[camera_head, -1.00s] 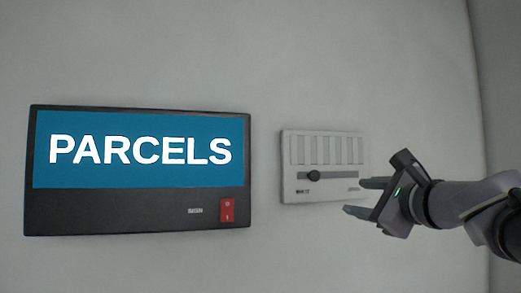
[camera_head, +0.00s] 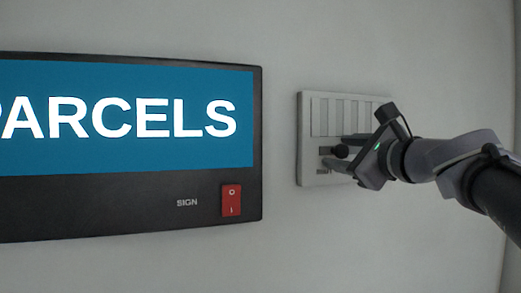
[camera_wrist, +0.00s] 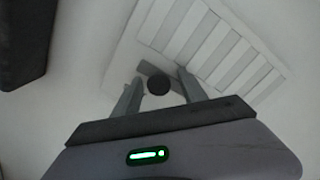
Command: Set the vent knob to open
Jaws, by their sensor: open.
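The vent (camera_head: 305,140) is a pale wall panel with upright slats above a dark horizontal slot. Its dark round knob (camera_head: 341,151) stands out from the slot, towards the left part of the panel. It also shows in the wrist view (camera_wrist: 158,84), between the two fingers. My gripper (camera_head: 338,152) is open at the vent's front, one finger on each side of the knob, and a gap shows on at least one side. The gripper hides the right part of the slot. The small labels are too small to read.
A blue and black PARCELS sign (camera_head: 130,195) hangs on the wall to the left, with a red rocker switch (camera_head: 231,200) at its lower right. Bare wall (camera_head: 280,130) lies between the sign and the vent. A wall corner is at the far right.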

